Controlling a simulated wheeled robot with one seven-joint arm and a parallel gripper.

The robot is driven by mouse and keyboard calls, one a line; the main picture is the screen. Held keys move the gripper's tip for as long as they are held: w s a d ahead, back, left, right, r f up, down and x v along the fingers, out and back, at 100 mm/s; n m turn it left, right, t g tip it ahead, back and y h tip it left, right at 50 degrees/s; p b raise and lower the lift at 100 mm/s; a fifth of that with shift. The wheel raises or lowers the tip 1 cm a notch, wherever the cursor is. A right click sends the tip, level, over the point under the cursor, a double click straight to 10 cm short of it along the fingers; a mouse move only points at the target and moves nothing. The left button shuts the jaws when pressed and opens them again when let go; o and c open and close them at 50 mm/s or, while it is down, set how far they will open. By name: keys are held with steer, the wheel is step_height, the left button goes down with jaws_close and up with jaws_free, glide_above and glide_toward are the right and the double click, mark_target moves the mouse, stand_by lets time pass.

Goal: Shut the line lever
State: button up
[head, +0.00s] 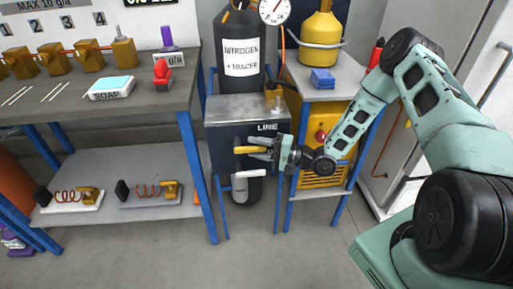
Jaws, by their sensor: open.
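The dark box marked LINE (222,153) stands in the middle, below a tall dark cylinder. A yellow lever (241,150) lies about level on its front, under the LINE label. My gripper (257,148) is open and points left at the box front. Its fingertips are at the right end of the yellow lever and overlap it in the picture. I cannot tell whether they touch it. A pale grey fitting (249,173) sits just below. The lever's right end and mount are partly hidden by the fingers.
The dark cylinder labelled NITROGEN + TRACER (240,85) stands behind the box. A yellow machine (322,182) is under a side table (340,88) to the right, behind my arm. A workbench (175,108) with soap and brass fittings is left. Floor in front is clear.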

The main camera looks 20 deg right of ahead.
steer(key=v, duration=1.7)
steer(key=shift+s, duration=0.2)
